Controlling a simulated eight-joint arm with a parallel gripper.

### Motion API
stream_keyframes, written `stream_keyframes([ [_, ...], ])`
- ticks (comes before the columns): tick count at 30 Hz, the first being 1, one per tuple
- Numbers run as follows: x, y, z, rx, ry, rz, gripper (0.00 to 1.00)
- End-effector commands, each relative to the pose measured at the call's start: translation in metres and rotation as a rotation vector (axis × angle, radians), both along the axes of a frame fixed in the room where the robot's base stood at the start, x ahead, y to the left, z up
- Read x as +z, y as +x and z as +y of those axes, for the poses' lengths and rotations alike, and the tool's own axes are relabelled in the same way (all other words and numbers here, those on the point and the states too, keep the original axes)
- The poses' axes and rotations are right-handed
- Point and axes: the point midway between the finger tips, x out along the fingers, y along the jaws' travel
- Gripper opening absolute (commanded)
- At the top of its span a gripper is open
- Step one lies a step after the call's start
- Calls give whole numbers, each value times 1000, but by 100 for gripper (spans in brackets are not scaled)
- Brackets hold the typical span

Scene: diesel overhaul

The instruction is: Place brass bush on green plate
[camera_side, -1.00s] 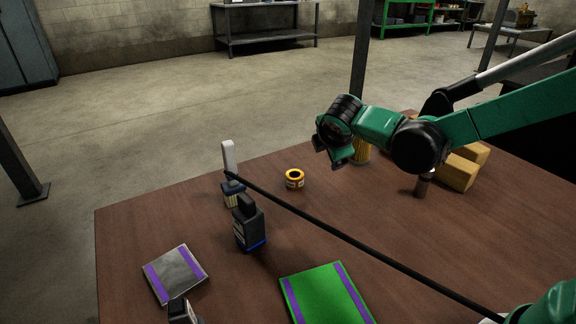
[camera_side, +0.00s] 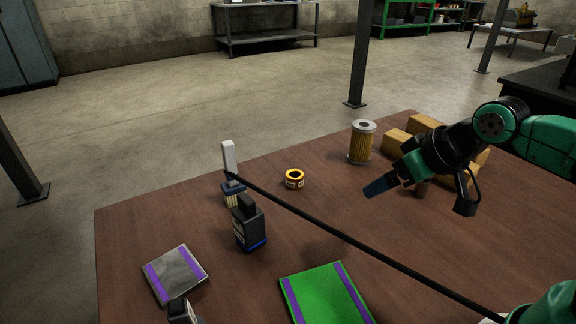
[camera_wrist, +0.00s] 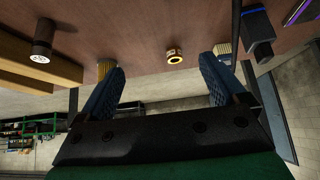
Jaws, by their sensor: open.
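My gripper (camera_side: 378,187) is above the table, tilted down to the left, between the cylinder and the plate. In the wrist view its blue fingers (camera_wrist: 163,72) are apart with nothing between them.
A yellow ring (camera_side: 294,180), a pleated filter (camera_side: 361,143) and tan blocks (camera_side: 455,170) stand toward the back. A dark bottle (camera_side: 248,226) and a grey plate with purple strips (camera_side: 176,275) are at left. A thin black rod crosses the picture. The table's middle is clear.

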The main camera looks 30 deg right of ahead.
Motion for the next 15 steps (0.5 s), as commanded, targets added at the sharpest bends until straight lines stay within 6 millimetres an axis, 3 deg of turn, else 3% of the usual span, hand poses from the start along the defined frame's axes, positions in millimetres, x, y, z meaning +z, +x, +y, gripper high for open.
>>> stream_keyframes([
  [8, 3, 12, 3, -86, 106, 15, 91],
  [15, 5, 68, 11, -464, 564, 106, 91],
])
